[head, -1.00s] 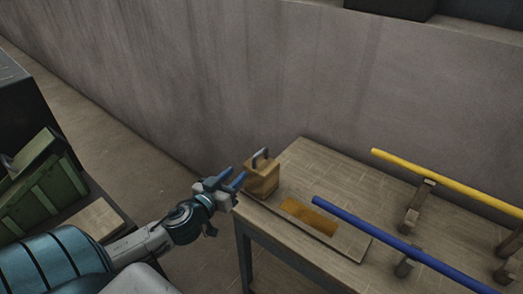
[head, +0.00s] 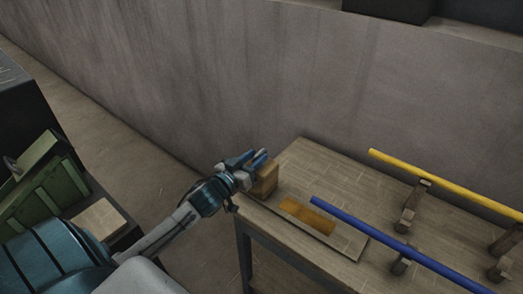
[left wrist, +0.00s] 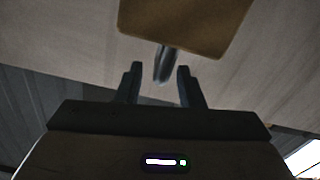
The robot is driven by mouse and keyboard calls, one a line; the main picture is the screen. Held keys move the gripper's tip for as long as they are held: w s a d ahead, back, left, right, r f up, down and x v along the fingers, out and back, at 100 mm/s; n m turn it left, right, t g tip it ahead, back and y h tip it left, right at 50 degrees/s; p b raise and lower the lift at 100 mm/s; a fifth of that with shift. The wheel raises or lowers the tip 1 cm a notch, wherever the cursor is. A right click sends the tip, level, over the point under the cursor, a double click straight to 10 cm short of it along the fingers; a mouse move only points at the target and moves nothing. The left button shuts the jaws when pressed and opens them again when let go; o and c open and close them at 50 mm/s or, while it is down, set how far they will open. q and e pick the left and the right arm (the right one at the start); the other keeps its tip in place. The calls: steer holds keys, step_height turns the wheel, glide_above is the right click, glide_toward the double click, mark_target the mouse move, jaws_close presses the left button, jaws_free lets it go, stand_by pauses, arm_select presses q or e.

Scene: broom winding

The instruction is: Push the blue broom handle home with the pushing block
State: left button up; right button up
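The pushing block (head: 266,180) is a wooden block at the left end of the table, partly hidden behind my left gripper. In the left wrist view the block (left wrist: 185,22) is at the top, with its grey handle (left wrist: 165,64) between the two fingers. My left gripper (head: 258,157) is at the handle, open, with gaps visible on both sides of it (left wrist: 157,85). The blue broom handle (head: 375,234) rests on a stand, its left end pointing toward the block's side of the table. My right gripper is not in view.
The table (head: 320,160) carries a flat board (head: 345,241) with an orange-brown patch (head: 307,215) between block and blue handle. A yellow handle (head: 440,183) lies on stands behind. A wall (head: 250,80) runs behind the table. A green crate (head: 45,185) stands at far left.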

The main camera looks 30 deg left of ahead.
mark_target(262, 150)
arm_select(q)
steer(key=shift+w+d, duration=0.15)
steer(key=shift+w, duration=1.65)
jaws_close()
